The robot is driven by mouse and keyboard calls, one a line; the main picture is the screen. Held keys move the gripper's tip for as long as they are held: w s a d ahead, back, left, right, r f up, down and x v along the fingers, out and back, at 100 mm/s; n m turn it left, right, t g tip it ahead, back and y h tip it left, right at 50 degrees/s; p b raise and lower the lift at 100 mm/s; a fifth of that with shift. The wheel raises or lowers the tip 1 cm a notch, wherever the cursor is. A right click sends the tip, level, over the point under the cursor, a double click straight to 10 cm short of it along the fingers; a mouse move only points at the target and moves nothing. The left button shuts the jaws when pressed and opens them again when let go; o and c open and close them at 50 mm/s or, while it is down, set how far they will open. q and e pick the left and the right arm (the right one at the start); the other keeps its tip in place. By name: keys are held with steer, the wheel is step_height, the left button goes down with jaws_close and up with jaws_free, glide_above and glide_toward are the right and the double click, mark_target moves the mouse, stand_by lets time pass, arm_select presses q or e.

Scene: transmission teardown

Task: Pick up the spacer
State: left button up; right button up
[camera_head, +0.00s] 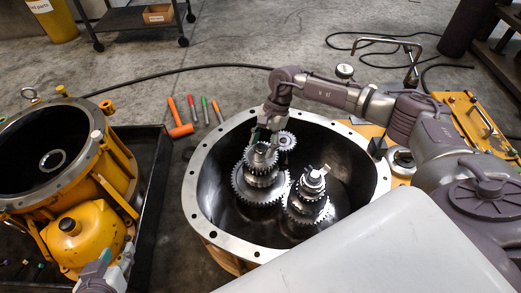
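I cannot single out the spacer for sure. A small part on top of the left gear stack (258,185) is partly hidden by my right gripper (264,138). That gripper points down at the top of this stack, inside the open grey-rimmed housing (200,215). Its fingers are too small and dark to tell open from shut. A second gear stack (308,205) stands to the right in the same housing. My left gripper (100,272) is low at the bottom left, beside the yellow casing; its fingers are unclear.
A yellow casing (75,245) with a metal ring (53,160) inside stands in a black tray (150,215) at left. Coloured-handled tools (180,120) lie on the floor behind. A yellow plate with handles (470,115) is at right. A cable (170,75) crosses the floor.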

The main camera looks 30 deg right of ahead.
steer(key=c, duration=0.7)
steer(key=shift+r, duration=0.1)
steer(key=shift+r, duration=0.45)
step_height(320, 180, up, 4)
steer(key=shift+f+p, duration=0.15)
steer(key=shift+p, duration=0.5)
arm_select(q)
steer(key=s+a+f+g+y, duration=0.1)
steer(key=s+a+f+g, duration=0.1)
steer(key=s, duration=0.5)
steer(key=shift+s+a+f+g, duration=0.15)
steer(key=shift+a+f+g, duration=0.15)
steer(key=shift+f+g, duration=0.75)
arm_select(e)
steer(key=w+a+r, duration=0.6)
steer(key=w+a, duration=0.1)
steer(key=a, duration=0.2)
steer(key=shift+a+r, duration=0.15)
steer(key=shift+a, duration=0.05)
